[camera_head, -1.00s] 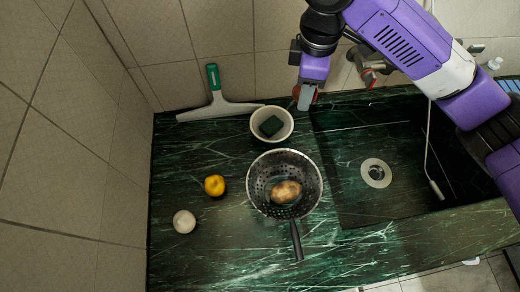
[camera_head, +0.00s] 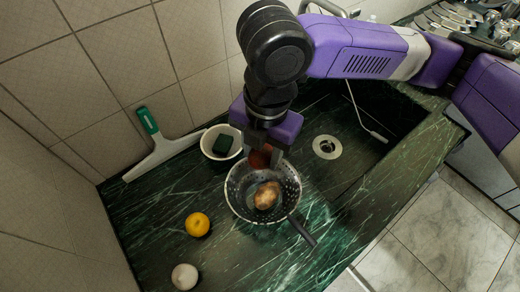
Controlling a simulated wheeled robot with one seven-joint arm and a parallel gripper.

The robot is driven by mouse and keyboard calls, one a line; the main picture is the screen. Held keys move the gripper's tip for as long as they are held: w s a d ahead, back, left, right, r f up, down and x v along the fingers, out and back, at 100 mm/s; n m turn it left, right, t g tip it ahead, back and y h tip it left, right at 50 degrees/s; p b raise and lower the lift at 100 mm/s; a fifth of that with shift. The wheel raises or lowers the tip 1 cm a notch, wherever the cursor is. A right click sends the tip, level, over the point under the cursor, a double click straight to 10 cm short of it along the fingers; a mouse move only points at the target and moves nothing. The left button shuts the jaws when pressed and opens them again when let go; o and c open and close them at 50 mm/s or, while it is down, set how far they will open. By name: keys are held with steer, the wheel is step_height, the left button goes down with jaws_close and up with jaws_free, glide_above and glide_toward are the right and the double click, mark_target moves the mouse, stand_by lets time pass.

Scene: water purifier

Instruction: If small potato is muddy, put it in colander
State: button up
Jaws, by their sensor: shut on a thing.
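The small potato (camera_head: 267,195) lies inside the metal colander (camera_head: 237,205). It is tan with darker brown patches that look like mud. The colander stands on the dark green marble counter, its black handle (camera_head: 302,231) pointing toward the lower right. My gripper (camera_head: 265,163) is low at the colander's far rim, above the potato in the picture and apart from it.
A white bowl (camera_head: 208,143) with a dark green sponge (camera_head: 222,144) stands behind left. A squeegee (camera_head: 165,153) lies by the wall. A yellow fruit (camera_head: 197,224) and a white round thing (camera_head: 185,276) are at the front left. The sink with its drain (camera_head: 327,147) is right.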

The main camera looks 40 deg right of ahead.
mark_target(263, 152)
steer(key=shift+f+b, duration=1.3)
steer(key=shift+f, duration=0.65)
steer(key=o, duration=1.5)
steer(key=shift+r, duration=0.1)
step_height(263, 152, up, 8)
steer(key=shift+s+d+f, duration=0.15)
